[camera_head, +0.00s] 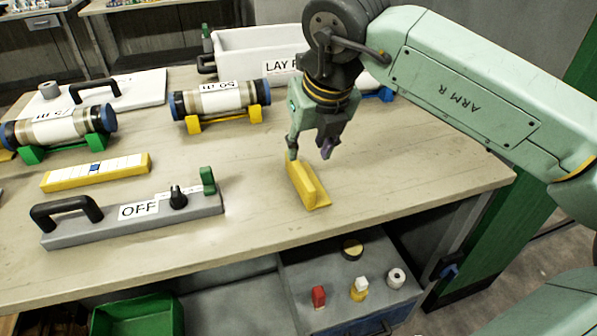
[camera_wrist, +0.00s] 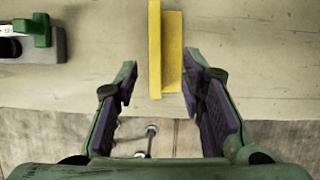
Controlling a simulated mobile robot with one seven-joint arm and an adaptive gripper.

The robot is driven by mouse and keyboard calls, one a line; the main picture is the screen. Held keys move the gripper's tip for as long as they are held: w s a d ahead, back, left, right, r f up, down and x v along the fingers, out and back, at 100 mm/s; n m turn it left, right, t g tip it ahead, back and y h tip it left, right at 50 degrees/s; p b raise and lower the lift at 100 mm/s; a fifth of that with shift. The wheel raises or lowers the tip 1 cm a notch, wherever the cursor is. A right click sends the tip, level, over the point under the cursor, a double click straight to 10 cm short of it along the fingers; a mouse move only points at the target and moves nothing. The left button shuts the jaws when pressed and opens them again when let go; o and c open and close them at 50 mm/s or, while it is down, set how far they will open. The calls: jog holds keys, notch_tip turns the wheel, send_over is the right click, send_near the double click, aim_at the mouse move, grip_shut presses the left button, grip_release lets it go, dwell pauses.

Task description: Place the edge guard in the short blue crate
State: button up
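The edge guard, taken to be the yellow angled strip (camera_head: 308,190), lies on the workbench near its front edge. In the wrist view the strip (camera_wrist: 156,50) runs lengthwise away from me, just beyond the fingertips. My gripper (camera_head: 309,152) is open and empty, pointing down just above the strip's far part. In the wrist view both fingers (camera_wrist: 166,85) are spread apart, with the strip's near end roughly between their tips. I cannot clearly make out a short blue crate; a grey-blue open drawer (camera_head: 297,302) holding several small items sits below the bench's front edge.
A grey panel marked OFF (camera_head: 100,231) with a black handle and green lever lies left of the strip. Core tubes on yellow and green cradles, a yellow bar (camera_head: 70,181) and a white bin (camera_head: 235,63) stand farther back. A green crate (camera_head: 140,318) is below.

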aim_at(299, 167)
jog(key=x, duration=0.3)
jog(key=shift+a+f, duration=0.15)
jog(key=shift+f, duration=0.1)
jog(key=p+x, duration=0.1)
jog(key=x, duration=0.1)
jog(key=p+x, duration=0.1)
jog(key=x, duration=0.2)
jog(key=shift+w+a+r, duration=0.1)
jog(key=shift+a+r, duration=0.05)
jog(key=shift+a, duration=0.05)
jog(key=shift+w+f, duration=0.15)
jog(key=shift+f, duration=0.2)
jog(key=shift+f+b, duration=0.2)
jog(key=shift+b, duration=0.1)
jog(key=shift+c, duration=0.3)
grip_shut()
